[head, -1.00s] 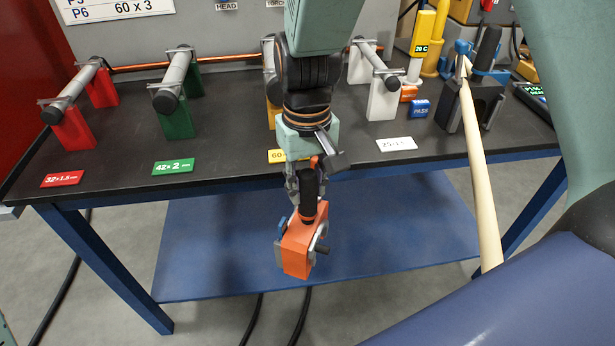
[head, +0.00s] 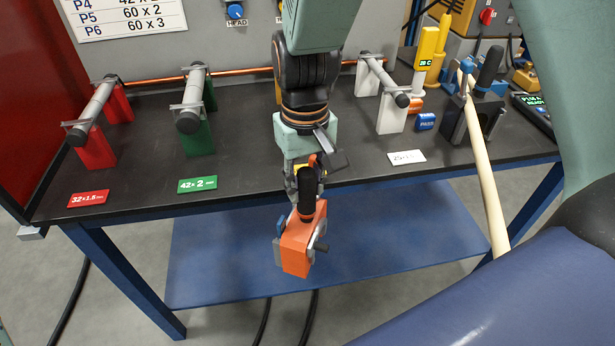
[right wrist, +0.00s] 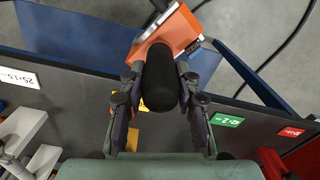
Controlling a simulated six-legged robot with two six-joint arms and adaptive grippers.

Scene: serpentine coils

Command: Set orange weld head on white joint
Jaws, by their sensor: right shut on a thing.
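The orange weld head (head: 302,240) has a black handle and hangs in front of the bench, above the blue lower shelf. My right gripper (head: 306,182) is shut on its black handle, which also shows between the fingers in the right wrist view (right wrist: 160,80). The orange body (right wrist: 170,32) is beyond the handle there. The white joint is a grey tube on white supports (head: 391,114), on the bench to the right of my right arm. White supports also show at the left edge of the right wrist view (right wrist: 22,128). My left gripper is not in view.
Red (head: 95,148) and green (head: 200,138) supports carry similar tubes on the left. My arm mostly hides a yellow one. A blue PASS block (head: 425,122), a yellow 28 C device (head: 428,52) and a dark holder with a pale rod (head: 484,165) stand right.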

